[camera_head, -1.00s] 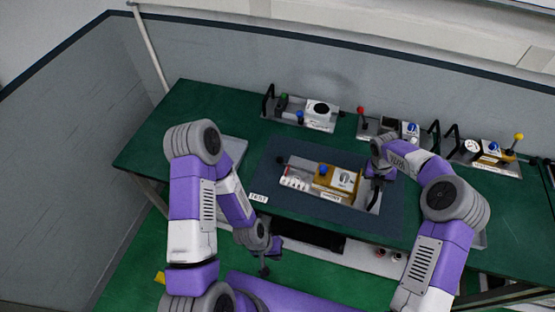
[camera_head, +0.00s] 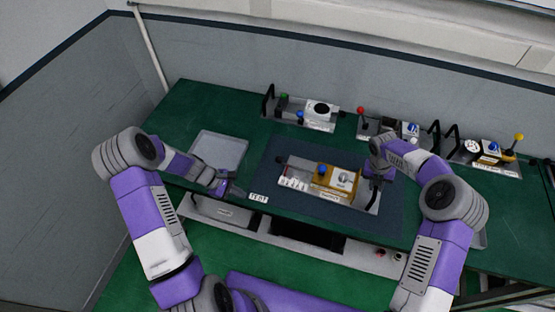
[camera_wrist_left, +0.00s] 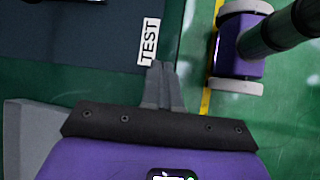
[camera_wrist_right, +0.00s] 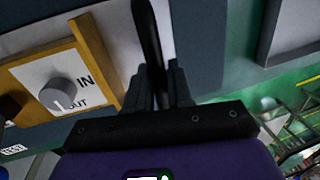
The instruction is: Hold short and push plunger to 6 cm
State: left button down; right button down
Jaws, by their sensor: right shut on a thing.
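The device (camera_head: 334,179) on the dark mat has a yellow housing, a blue knob (camera_head: 322,169), a grey dial and a small dark knob (camera_head: 282,160) at its left end. White labels are too small to read in the head view. In the right wrist view the dial (camera_wrist_right: 60,95) sits beside "IN" and "OUT". My right gripper (camera_head: 374,178) is shut on the black handle (camera_wrist_right: 149,35) at the device's right end. My left gripper (camera_head: 238,193) is shut and empty, with its tips (camera_wrist_left: 161,67) close to the white TEST label (camera_wrist_left: 149,42), left of the device.
A grey tray (camera_head: 220,148) lies at the left of the green bench.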

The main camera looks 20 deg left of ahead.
pick_arm(q)
jog(key=w+a+r+n+t+h, duration=0.1)
jog(key=w+r+n+t+h, duration=0.1)
jog(key=w+r, duration=0.35)
jog(key=w+a+r+n+t+h, duration=0.1)
jog(key=w+r+t, duration=0.1)
jog(key=w, duration=0.6)
jog(key=x, duration=0.3)
jog(key=f+x, duration=0.1)
jog(key=x, duration=0.3)
jog(key=a+f+x, duration=0.1)
jog(key=x, duration=0.2)
jog(key=shift+s+d+f, duration=0.1)
jog(key=shift+d, duration=0.2)
dwell(0.8)
